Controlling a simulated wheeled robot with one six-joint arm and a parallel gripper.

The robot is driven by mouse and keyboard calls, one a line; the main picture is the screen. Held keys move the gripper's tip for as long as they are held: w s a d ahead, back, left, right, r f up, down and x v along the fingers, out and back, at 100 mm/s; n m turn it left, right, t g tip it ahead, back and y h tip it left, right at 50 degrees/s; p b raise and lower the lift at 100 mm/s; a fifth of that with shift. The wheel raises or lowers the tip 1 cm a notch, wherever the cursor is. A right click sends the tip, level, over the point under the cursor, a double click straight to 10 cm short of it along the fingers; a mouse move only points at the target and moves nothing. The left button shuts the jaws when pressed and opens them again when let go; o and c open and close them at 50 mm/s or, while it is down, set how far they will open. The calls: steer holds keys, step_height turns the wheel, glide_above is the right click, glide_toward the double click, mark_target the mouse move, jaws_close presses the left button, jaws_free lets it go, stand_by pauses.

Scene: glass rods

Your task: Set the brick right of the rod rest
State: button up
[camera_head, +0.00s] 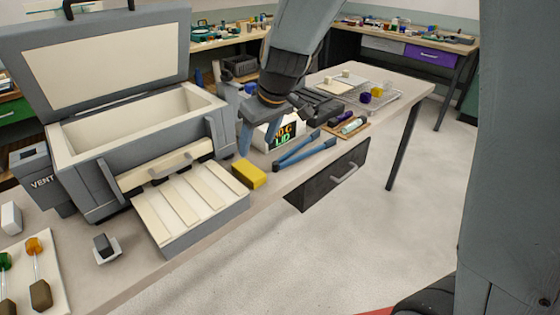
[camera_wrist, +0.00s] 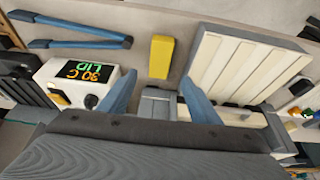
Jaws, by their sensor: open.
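A yellow brick (camera_head: 249,173) lies on the bench just right of a grey box with a cream slatted top (camera_head: 190,208). It also shows in the wrist view (camera_wrist: 161,57), beyond my fingertips and lined up with the gap between them. My gripper (camera_head: 275,128) is open and empty, above the bench behind the brick. Its two blue fingers show apart in the wrist view (camera_wrist: 158,80). The slatted top (camera_wrist: 243,62) is right of the brick there. I cannot tell for certain which thing is the rod rest.
A grey kiln-like box (camera_head: 130,120) with an open lid stands behind the slats. A display unit (camera_head: 275,133) and blue-handled tongs (camera_head: 305,150) are right of the brick. Rods with orange and green ends (camera_head: 35,262) lie front left. The bench's front edge is close to the brick.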

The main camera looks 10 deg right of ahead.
steer(key=s+d+f+m+g+h, duration=0.1)
steer(key=s+d+f+m, duration=0.2)
steer(key=s+d, duration=0.4)
steer(key=s+d+f+m+g+h, duration=0.1)
steer(key=s+d+f+m+g, duration=0.1)
steer(key=s+d, duration=0.5)
steer(key=s+f+m, duration=0.1)
steer(key=s, duration=0.4)
steer(key=shift+d+m+h, duration=0.3)
steer(key=shift+d+m, duration=0.1)
